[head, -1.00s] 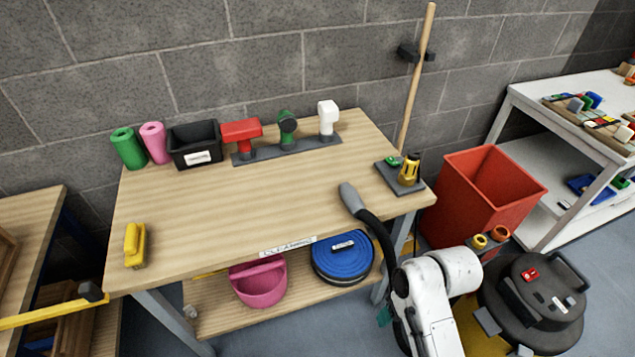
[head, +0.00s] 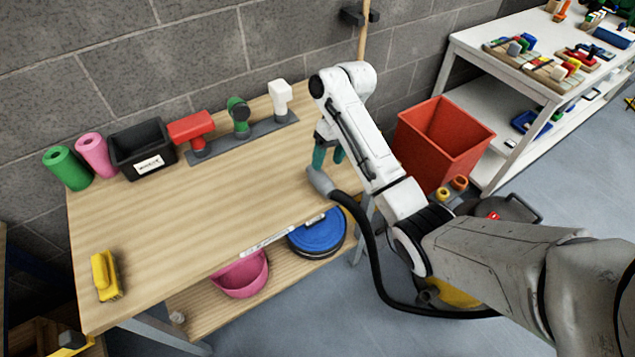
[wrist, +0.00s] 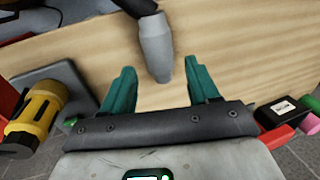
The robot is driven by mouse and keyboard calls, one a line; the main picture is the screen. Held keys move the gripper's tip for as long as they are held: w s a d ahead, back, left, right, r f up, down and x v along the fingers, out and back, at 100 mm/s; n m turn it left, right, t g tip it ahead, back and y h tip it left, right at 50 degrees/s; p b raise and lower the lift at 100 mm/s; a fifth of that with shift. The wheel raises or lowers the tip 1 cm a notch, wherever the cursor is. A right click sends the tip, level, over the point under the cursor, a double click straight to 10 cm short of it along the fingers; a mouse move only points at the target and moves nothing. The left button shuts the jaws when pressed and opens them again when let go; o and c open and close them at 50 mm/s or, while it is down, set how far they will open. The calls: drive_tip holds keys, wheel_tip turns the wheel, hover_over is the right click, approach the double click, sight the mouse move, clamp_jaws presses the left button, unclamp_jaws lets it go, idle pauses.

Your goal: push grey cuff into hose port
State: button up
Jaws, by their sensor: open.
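The grey cuff (head: 320,181) is on the end of the black hose (head: 368,240) and lies over the right front part of the bench top. My gripper (head: 328,155), with teal fingers, is open just behind it in the head view. In the wrist view the cuff (wrist: 155,47) points down between the two fingertips of my gripper (wrist: 161,78), with a gap on each side. The vacuum (head: 510,208) stands on the floor to the right, mostly hidden by my arm. I cannot make out its hose port.
A yellow and black tool (wrist: 38,108) stands on a dark base beside my gripper. A red bin (head: 443,140) is right of the bench. Red, green and white pieces stand on a rack (head: 240,140) at the back. The bench top's middle (head: 200,215) is clear.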

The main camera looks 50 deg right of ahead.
sight(323, 176)
drive_tip(key=p+x, duration=0.1)
drive_tip(key=x, duration=0.6)
drive_tip(key=shift+d+f, duration=0.15)
drive_tip(key=shift+f, duration=0.05)
drive_tip(key=shift+c, duration=0.3)
drive_tip(key=c, duration=0.8)
drive_tip(key=shift+r, duration=0.1)
